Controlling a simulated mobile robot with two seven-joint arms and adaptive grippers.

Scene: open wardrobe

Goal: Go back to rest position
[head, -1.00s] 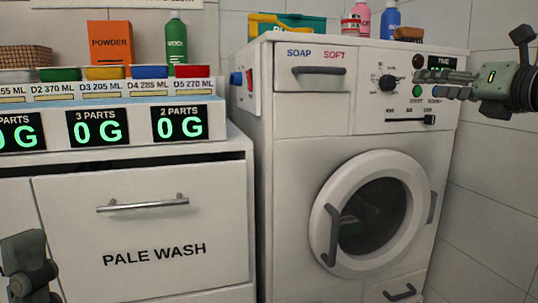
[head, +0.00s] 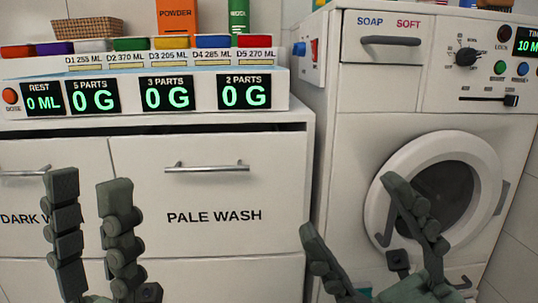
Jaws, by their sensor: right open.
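My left gripper (head: 88,183) points up at the lower left, in front of the drawer fronts. Its two fingers are apart with nothing between them. My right gripper (head: 348,205) is at the lower middle, in front of the washing machine (head: 355,150) and the gap beside the cabinet. Its fingers are spread wide and empty. One right finger overlaps the round door (head: 408,160) and partly hides its handle. The door looks closed.
The white cabinet has a PALE WASH drawer (head: 213,240) and a partly hidden DARK WASH drawer (head: 25,235). Above are displays (head: 167,93) and several coloured trays (head: 131,44). The soap drawer (head: 385,62) is shut. The machine's timer display (head: 528,46) is lit.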

